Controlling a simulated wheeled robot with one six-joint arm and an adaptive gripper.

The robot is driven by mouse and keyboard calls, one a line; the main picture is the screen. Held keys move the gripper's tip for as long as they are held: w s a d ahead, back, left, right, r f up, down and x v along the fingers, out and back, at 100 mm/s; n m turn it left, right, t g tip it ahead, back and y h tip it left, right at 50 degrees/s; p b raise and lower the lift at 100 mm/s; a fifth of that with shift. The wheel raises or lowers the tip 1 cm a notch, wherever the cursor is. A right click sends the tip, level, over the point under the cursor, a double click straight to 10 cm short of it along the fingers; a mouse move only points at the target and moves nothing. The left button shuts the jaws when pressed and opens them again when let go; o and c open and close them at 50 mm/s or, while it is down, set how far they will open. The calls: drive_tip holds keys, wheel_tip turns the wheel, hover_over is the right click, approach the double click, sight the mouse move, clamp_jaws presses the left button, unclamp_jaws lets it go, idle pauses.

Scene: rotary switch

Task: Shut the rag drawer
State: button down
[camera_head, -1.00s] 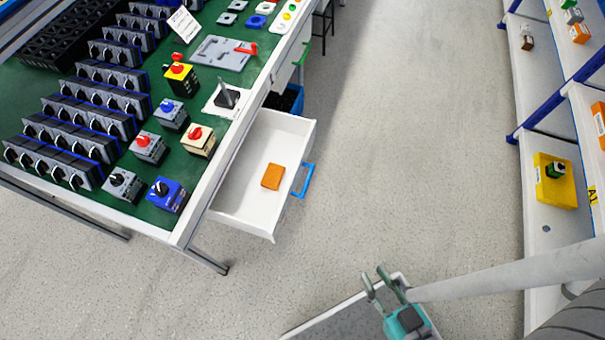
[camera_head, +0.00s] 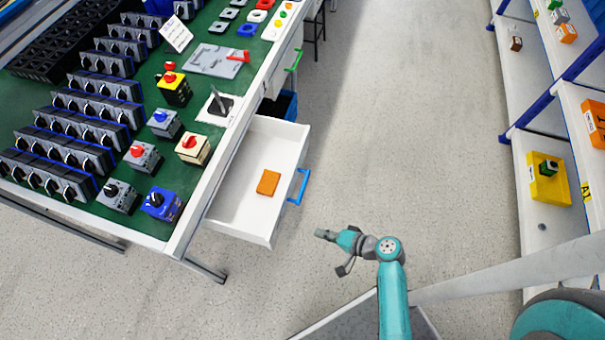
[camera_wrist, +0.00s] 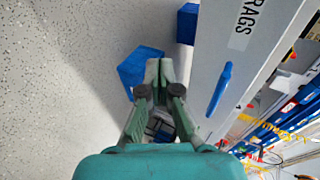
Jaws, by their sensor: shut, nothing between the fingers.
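The rag drawer (camera_head: 240,205) is a white drawer pulled well out from the right side of the green-topped bench. An orange-brown block (camera_head: 268,182) lies inside it. Its blue handle (camera_head: 299,187) is on the outer right face. In the wrist view the drawer front (camera_wrist: 215,55) carries a RAGS label (camera_wrist: 247,18) and the blue handle (camera_wrist: 219,89). My gripper (camera_head: 321,234) is below and right of the handle, pointing left, apart from the drawer. Its fingers (camera_wrist: 159,72) are together and empty, left of the drawer front in the wrist view.
The workbench (camera_head: 150,232) holds several rotary switches. A green handle (camera_head: 293,60) shows on another drawer farther back, with a blue bin (camera_head: 285,106) beneath. Shelving (camera_head: 540,180) with a yellow bin (camera_head: 548,185) stands at right. The floor between is clear.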

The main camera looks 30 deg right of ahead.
drive_tip(key=w+d+r+t+y, duration=0.1)
drive_tip(key=w+d+r+y, duration=0.1)
drive_tip(key=w+d+r, duration=0.25)
drive_tip(key=n+t+y, duration=0.1)
drive_tip(key=t+y, duration=0.1)
drive_tip(key=y, duration=0.2)
approach(294, 173)
drive_tip(key=x, duration=0.7)
drive_tip(key=shift+a+r, duration=0.15)
drive_tip(key=shift+r, duration=0.15)
drive_tip(key=x, duration=1.6)
drive_tip(key=shift+w+a+f, duration=0.2)
drive_tip(key=shift+w+f, duration=0.05)
